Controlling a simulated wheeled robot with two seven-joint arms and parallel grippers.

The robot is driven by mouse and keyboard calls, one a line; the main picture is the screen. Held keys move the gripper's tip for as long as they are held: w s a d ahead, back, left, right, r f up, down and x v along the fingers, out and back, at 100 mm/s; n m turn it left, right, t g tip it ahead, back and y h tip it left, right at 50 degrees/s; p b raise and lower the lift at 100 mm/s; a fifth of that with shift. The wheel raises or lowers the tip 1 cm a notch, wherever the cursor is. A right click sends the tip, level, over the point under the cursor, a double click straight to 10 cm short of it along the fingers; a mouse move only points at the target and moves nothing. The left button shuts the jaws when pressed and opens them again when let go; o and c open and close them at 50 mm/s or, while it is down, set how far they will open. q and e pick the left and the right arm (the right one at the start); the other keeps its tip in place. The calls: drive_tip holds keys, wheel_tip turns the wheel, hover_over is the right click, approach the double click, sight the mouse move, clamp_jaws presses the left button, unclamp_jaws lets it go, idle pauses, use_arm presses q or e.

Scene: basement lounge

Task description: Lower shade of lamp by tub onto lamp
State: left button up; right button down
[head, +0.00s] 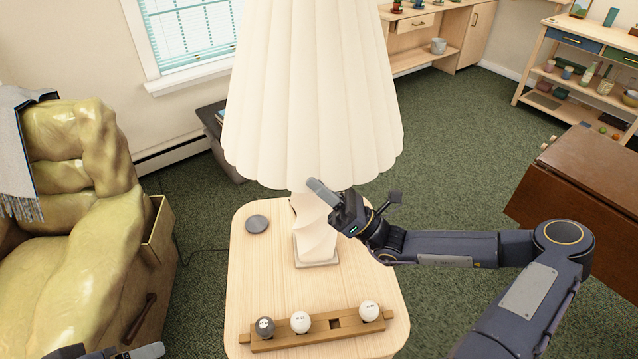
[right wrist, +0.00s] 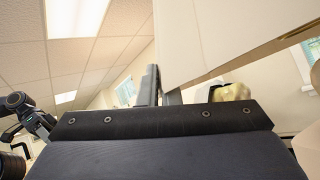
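The lamp's large cream pleated shade (head: 310,90) is upright over the lamp base (head: 314,225), a pale twisted column on a square foot. The top of the shade is out of the frame, and the join between shade and base is hidden. My right gripper (head: 322,192) is at the shade's lower front rim. In the right wrist view, the shade's edge (right wrist: 225,40) runs in between the close-set fingers (right wrist: 162,92), which look shut on it. My left gripper (head: 140,352) shows only in part at the bottom left, away from the lamp.
The lamp stands on a pale wooden side table (head: 262,285). A wooden rack (head: 275,342) with grey and white balls lies at its front, and a dark disc (head: 257,223) at its left. A yellow-green armchair (head: 75,220) is left; a brown cabinet (head: 585,190) is right.

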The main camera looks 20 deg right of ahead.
wheel_tip(320, 180, down, 15)
drive_tip(key=b, duration=0.8)
drive_tip(key=shift+r+b, duration=0.2)
drive_tip(key=shift+b, duration=0.2)
drive_tip(key=shift+s, duration=0.1)
idle(0.4)
drive_tip(key=c, duration=1.6)
unclamp_jaws()
drive_tip(key=shift+o, duration=0.2)
drive_tip(key=shift+f, duration=0.15)
drive_tip(key=b+v, duration=0.1)
drive_tip(key=v, duration=0.6)
drive_tip(key=shift+s+d, duration=0.15)
drive_tip(key=shift+d, duration=0.15)
drive_tip(key=shift+f, duration=0.1)
